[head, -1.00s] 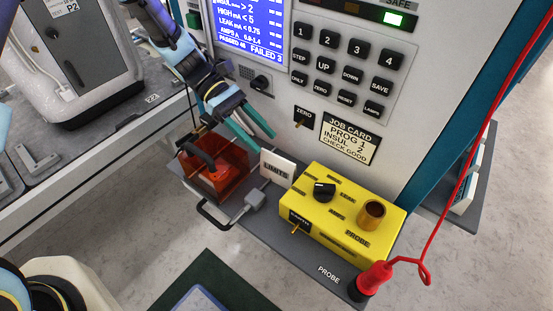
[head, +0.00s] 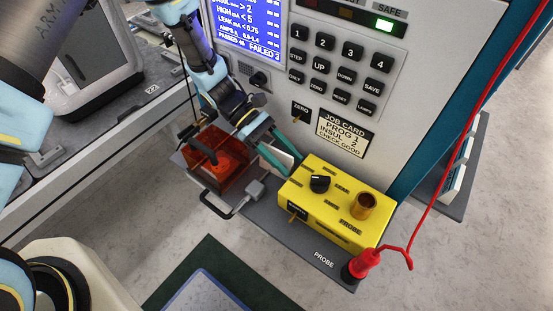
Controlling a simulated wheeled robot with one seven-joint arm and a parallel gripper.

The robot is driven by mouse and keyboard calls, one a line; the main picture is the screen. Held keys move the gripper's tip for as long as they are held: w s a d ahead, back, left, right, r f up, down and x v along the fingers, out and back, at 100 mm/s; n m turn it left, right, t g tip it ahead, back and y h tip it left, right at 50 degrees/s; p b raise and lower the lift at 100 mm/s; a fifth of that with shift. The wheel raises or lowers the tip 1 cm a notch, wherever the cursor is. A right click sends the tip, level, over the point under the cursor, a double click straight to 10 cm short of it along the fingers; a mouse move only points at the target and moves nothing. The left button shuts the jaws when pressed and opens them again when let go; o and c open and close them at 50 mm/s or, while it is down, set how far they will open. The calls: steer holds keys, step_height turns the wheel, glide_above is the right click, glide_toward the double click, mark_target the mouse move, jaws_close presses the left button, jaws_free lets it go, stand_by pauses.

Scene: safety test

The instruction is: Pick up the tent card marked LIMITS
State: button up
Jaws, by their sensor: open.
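The small white tent card (head: 280,157) stands on the grey shelf between the orange box and the yellow box. Its LIMITS lettering shows in the earlier frame but is now hidden behind a finger. My gripper (head: 284,153) is open and low over the shelf, with its teal fingers at the card. One finger passes in front of the card's face and the other lies near its upper right. I cannot tell whether either finger touches it.
A yellow box (head: 318,205) with a black knob and copper-coloured cup stands close to the right. An orange translucent box (head: 228,168) stands close to the left. The panel with the job card (head: 345,134) rises behind. A red probe (head: 361,262) with a cable is at the shelf's front right.

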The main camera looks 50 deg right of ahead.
steer(key=shift+c, duration=0.3)
jaws_close()
steer(key=shift+r, duration=0.15)
stand_by(0.3)
